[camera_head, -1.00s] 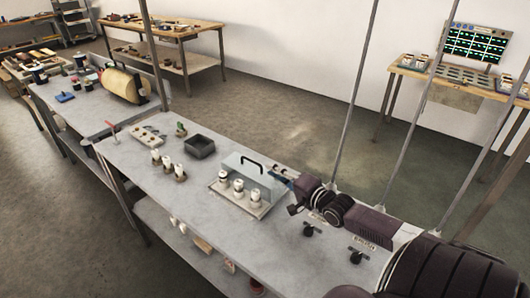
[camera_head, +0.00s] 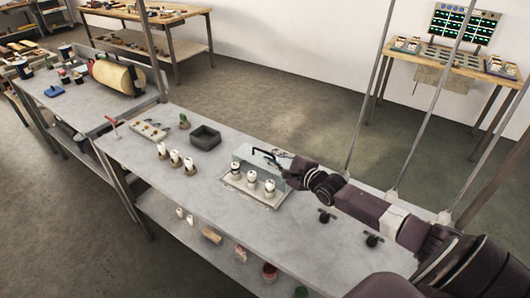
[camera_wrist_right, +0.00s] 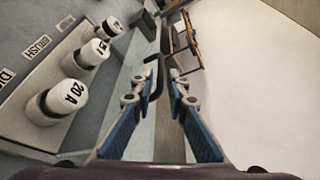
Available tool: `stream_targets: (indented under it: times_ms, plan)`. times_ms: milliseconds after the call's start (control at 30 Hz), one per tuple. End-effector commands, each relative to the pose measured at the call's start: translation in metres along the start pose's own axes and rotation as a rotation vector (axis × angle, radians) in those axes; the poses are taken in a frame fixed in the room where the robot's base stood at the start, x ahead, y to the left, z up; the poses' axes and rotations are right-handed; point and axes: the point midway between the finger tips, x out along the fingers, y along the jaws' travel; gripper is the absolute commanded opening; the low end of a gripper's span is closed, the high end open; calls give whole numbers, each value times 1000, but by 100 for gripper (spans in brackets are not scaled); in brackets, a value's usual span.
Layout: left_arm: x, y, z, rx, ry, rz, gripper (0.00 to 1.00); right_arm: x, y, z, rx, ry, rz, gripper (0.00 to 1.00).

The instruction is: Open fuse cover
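The fuse cover (camera_head: 244,151) is a clear lid with a black handle (camera_head: 266,154), tilted up toward the far side of its light base plate (camera_head: 241,194). Three white fuses (camera_head: 252,178) stand uncovered in front of it. In the right wrist view, these fuses (camera_wrist_right: 66,100) are at left, one marked 20 A. My right gripper (camera_head: 286,172) is at the cover's right side. In the wrist view the right gripper (camera_wrist_right: 164,72) has a gap between its fingers, and the black handle (camera_wrist_right: 155,88) shows in it near the left finger. My left gripper is not in view.
A dark square tray (camera_head: 205,138) and three loose white fuses (camera_head: 175,158) sit left of the cover. Thin posts rise behind the arm. The table's (camera_head: 215,228) front left surface is clear.

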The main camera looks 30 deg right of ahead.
Motion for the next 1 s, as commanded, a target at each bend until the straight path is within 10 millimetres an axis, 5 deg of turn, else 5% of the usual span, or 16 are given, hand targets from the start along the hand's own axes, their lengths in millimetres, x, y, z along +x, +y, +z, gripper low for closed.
stream_targets:
  times_ms: [333, 800, 1000]
  plan:
    - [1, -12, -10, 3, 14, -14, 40, 36, 0, 0, -1, 0, -1, 14]
    - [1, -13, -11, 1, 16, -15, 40, 43, 0, 0, -2, 0, -1, 14]
    - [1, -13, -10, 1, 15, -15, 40, 43, 0, 0, -2, 0, -1, 0]
